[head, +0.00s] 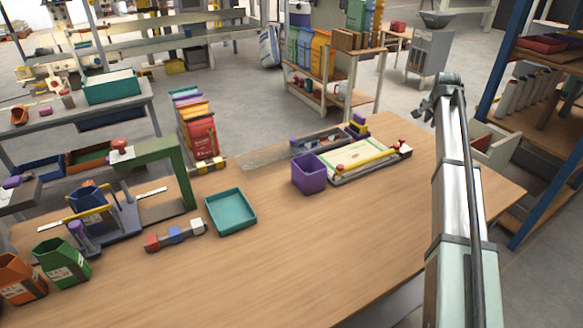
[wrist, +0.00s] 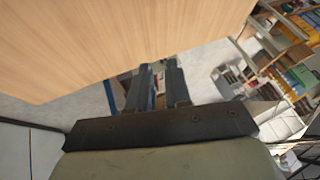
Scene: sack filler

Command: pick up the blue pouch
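The blue pouch (head: 88,204) is at the left end of the wooden table, in a blue-grey stand (head: 112,222) with a yellow bar across its front. The bar and the stand hide part of it. An orange pouch (head: 20,280) and a green pouch (head: 62,262) stand in front of it, near the table's left corner. My gripper (head: 424,108) is far away, raised at the right, beyond the table's right side. In the wrist view my gripper (wrist: 158,84) shows two dark fingers with a gap between them and nothing held. The blue pouch is not in the wrist view.
A teal tray (head: 232,212), a row of small blocks (head: 175,237) and a purple bin (head: 309,174) stand on the table (head: 290,255). A green frame (head: 165,160) rises behind the stand. A blue shelf post (head: 545,205) is at the right. The table's front middle is clear.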

